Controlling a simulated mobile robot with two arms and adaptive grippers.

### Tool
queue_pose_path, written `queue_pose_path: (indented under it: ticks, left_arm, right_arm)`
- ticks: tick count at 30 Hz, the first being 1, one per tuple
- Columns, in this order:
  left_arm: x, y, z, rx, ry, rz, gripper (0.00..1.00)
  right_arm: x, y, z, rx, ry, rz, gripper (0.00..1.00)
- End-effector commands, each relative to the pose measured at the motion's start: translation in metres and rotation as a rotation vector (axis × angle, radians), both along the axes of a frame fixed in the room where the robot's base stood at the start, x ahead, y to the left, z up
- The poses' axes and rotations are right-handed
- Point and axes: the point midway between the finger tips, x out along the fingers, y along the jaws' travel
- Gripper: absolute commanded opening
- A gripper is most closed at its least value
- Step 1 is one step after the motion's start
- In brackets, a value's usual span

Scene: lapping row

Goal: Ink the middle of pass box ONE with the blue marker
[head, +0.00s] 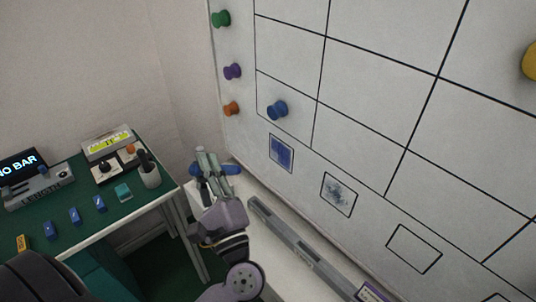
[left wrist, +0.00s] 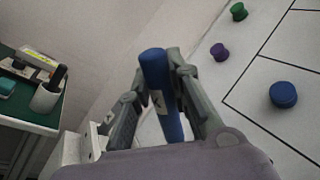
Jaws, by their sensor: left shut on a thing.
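My left gripper (head: 212,163) is shut on the blue marker (head: 230,169), whose blue ends stick out on both sides of the fingers. In the left wrist view the marker (left wrist: 153,64) stands between the fingers, with a pale label on its side. The gripper is left of the whiteboard (head: 370,70), apart from the drawn boxes. Along the lower board are a box filled blue (head: 281,152), a box with patchy blue-grey ink (head: 338,194) and an empty box (head: 414,248). I cannot read which one is ONE. My right gripper is not in view.
A ledge (head: 300,245) runs under the board. Green, purple, orange and blue magnets (head: 277,110) stick out from the board.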

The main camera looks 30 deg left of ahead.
Motion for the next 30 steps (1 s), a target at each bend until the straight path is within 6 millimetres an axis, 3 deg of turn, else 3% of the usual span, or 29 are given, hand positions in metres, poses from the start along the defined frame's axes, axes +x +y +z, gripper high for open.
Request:
queue_pose_path:
  ticks: [20,30]
  left_arm:
    - [0.002,-0.001,0.000,-0.001,-0.001,0.000,0.00]
    - [0.033,-0.013,0.000,-0.002,-0.004,0.002,0.00]
  right_arm:
    - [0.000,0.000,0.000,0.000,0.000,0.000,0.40]
    - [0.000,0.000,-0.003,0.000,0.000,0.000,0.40]
